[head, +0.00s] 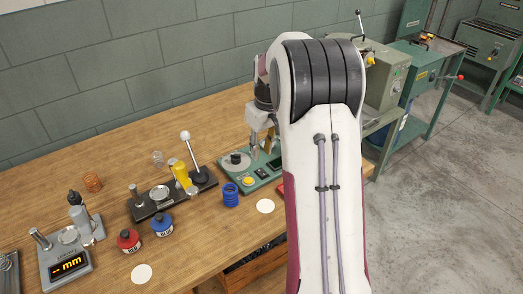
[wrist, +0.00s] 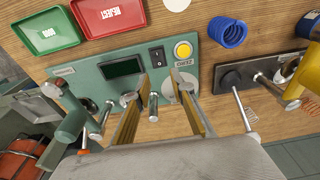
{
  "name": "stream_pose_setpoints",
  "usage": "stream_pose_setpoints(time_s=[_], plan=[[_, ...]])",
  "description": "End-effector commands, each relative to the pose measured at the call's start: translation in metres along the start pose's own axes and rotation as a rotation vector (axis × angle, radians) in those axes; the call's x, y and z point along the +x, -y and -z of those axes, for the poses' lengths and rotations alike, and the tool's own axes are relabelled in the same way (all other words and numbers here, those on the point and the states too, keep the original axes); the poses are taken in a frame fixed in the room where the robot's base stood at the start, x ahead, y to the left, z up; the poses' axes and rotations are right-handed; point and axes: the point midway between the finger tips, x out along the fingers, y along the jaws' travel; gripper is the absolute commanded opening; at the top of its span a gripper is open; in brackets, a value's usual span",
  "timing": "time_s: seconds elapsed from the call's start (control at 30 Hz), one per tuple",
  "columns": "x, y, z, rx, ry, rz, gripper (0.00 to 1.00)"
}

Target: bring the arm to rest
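My gripper (wrist: 156,86) shows in the wrist view with its two fingers well apart and nothing visible between them. It hangs over the green tester (wrist: 203,77), which has a dark display, a black switch and a yellow button. How high the fingertips are above it I cannot tell.
A blue spring (wrist: 228,33) lies beside the tester on the wooden bench (head: 205,235). A green tray (wrist: 47,31) and a red reject tray (wrist: 110,14) are close by. Left of the tester are a lever press (head: 187,140), red and blue jars, and a gauge (head: 70,262).

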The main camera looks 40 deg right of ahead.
Motion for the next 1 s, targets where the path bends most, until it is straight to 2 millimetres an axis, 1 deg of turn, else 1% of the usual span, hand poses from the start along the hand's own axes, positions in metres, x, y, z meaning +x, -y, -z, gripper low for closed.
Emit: stream_pose_setpoints(time_s=[0.43,0.63,0.67,0.8,0.87,1.0], plan=[[0.0,0.0,0.0,0.006,0.0,0.0,0.24],[0.002,0.0,-0.001,0.06,0.002,-0.001,0.24],[0.004,0.001,-0.004,0.074,0.008,0.001,0.24],[0.015,0.009,-0.025,0.136,0.051,0.013,0.24],[0.014,0.014,-0.034,0.159,0.062,0.014,0.24],[0.004,0.029,-0.052,0.198,0.074,0.013,0.24]])
